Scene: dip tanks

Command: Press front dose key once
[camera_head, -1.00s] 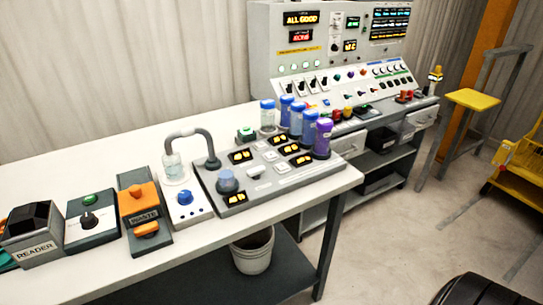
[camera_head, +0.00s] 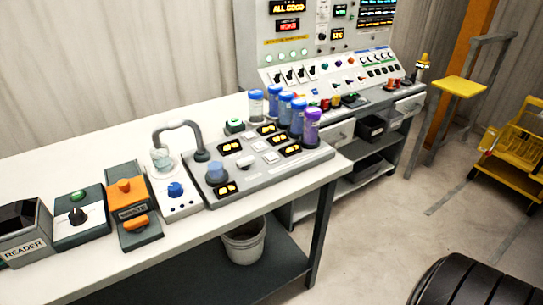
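A grey dosing panel (camera_head: 296,166) lies on the white bench. It carries several small amber displays and pale keys between them. One pale key (camera_head: 245,161) is nearest the front, another (camera_head: 271,157) sits behind it to the right; their labels are too small to read. Several blue-capped tubes (camera_head: 285,106) and a purple tube (camera_head: 311,126) stand along the panel's back right edge. Neither of my grippers is in view.
Left of the panel stand a glass beaker (camera_head: 163,158) under a curved pipe, an orange-topped device (camera_head: 125,196), a green-button box (camera_head: 80,218) and a reader (camera_head: 24,238). A control console (camera_head: 325,45) is behind. Open floor lies right of the bench (camera_head: 335,172).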

